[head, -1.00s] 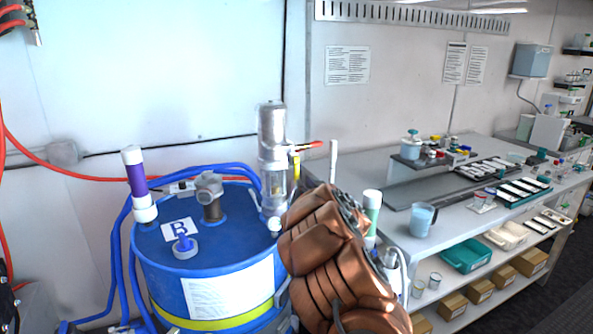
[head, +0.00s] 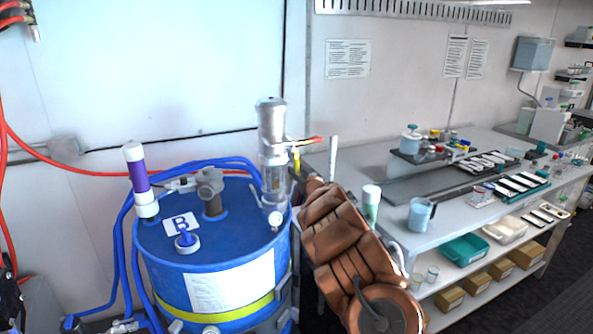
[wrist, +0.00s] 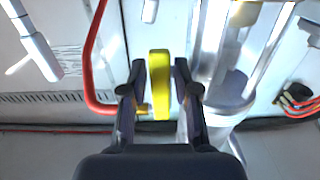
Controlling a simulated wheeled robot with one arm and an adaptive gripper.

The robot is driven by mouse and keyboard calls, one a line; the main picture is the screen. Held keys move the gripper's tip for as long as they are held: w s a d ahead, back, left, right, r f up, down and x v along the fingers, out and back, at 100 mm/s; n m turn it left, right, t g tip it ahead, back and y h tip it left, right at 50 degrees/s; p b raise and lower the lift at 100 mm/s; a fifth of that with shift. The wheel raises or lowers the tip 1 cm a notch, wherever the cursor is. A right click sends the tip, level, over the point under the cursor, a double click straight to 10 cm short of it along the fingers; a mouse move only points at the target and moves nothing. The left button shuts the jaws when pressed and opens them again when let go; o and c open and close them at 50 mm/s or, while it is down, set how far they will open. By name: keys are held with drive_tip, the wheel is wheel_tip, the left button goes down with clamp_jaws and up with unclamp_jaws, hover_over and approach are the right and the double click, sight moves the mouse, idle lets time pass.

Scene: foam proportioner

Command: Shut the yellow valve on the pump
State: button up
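The yellow valve (wrist: 160,85) is a flat yellow handle on a brass-coloured fitting, with a red hose running off it. In the wrist view it stands between the two dark fingers of my gripper (wrist: 160,84), which is open with narrow gaps at both sides. In the head view the yellow valve (head: 296,160) is a small strip beside the clear and silver pump (head: 272,130) on the blue drum. The pump body (wrist: 228,75) is right of the fingers in the wrist view. My copper-coloured arm reaches up toward the valve in the head view, where the fingertips are hard to make out.
The blue drum (head: 225,262) carries a purple-and-white tube (head: 138,178) and blue hoses. A red hose (wrist: 93,60) passes left of my fingers in the wrist view. A lab bench (head: 385,215) with a blue jug (head: 420,214) stands to the right of my arm.

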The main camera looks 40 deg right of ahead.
drive_tip(key=shift+w+d, duration=0.1)
drive_tip(key=shift+w, duration=0.15)
drive_tip(key=shift+c, duration=0.3)
clamp_jaws()
